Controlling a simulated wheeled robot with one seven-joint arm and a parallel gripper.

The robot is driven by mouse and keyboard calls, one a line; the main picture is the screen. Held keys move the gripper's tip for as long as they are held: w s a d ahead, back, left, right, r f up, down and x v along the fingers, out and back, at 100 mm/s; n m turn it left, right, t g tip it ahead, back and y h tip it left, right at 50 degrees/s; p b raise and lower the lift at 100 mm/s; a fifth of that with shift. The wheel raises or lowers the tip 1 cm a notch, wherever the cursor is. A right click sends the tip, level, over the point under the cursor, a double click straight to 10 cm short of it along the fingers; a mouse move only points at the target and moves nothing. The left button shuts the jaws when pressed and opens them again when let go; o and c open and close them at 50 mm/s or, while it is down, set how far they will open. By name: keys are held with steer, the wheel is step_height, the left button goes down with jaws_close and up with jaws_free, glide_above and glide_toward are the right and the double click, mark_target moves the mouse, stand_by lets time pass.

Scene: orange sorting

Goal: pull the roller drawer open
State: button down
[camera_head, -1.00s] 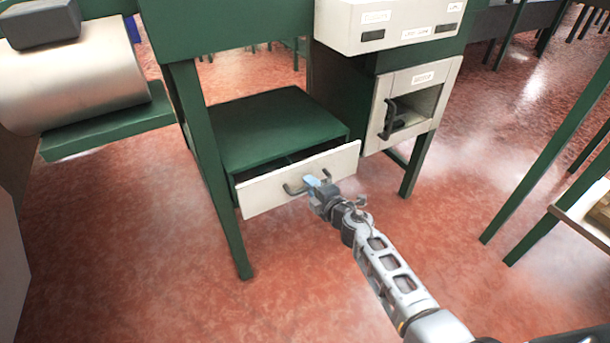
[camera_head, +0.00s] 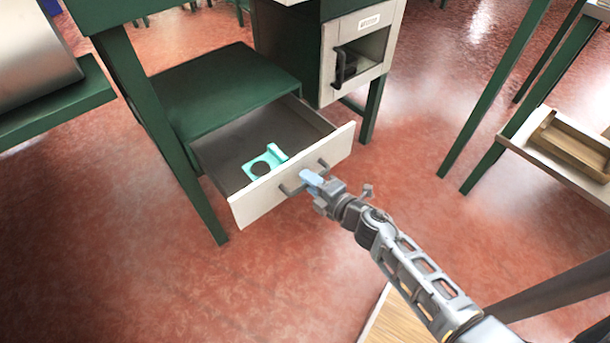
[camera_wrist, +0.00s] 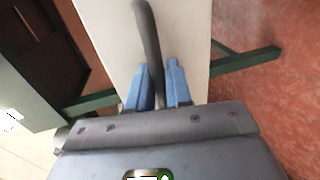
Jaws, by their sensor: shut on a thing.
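The roller drawer (camera_head: 245,210) is a low drawer with a white front under a green top. It stands well open in the head view, and a teal piece with a dark round spot (camera_head: 264,164) lies inside it. Its dark bar handle (camera_head: 289,190) is on the white front. My gripper (camera_head: 312,180) is at the handle, with its blue fingers shut on it. In the wrist view the handle (camera_wrist: 147,30) runs between the two blue fingertips (camera_wrist: 158,80), and the white drawer front (camera_wrist: 195,30) is behind. The part of the handle between the fingers is partly hidden.
A white cabinet with a dark handle (camera_head: 340,66) stands behind, right of the drawer. A green table leg (camera_head: 180,160) is close to the drawer's left side. A table with a wooden tray (camera_head: 570,146) is at the right.

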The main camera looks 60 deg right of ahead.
steer(key=c, duration=1.2)
jaws_free()
steer(key=shift+s, duration=0.1)
steer(key=v, duration=0.7)
steer(key=shift+s, duration=0.35)
steer(key=shift+a, duration=0.2)
steer(key=s+a+r+m+y+p, duration=0.1)
steer(key=s+a+r+m+p, duration=0.2)
steer(key=r, duration=0.7)
steer(key=s+a+r+m+y+p, duration=0.1)
steer(key=s+a+r+m+p, duration=0.3)
steer(key=s+a+r+m, duration=0.3)
steer(key=s+a+r+m+y+p, duration=0.2)
steer(key=s+a+r, duration=0.5)
steer(key=r, duration=0.8)
steer(key=s+m+p, duration=0.1)
steer(key=m, duration=0.1)
steer(key=shift+s+m, duration=0.15)
steer(key=shift+m, duration=0.25)
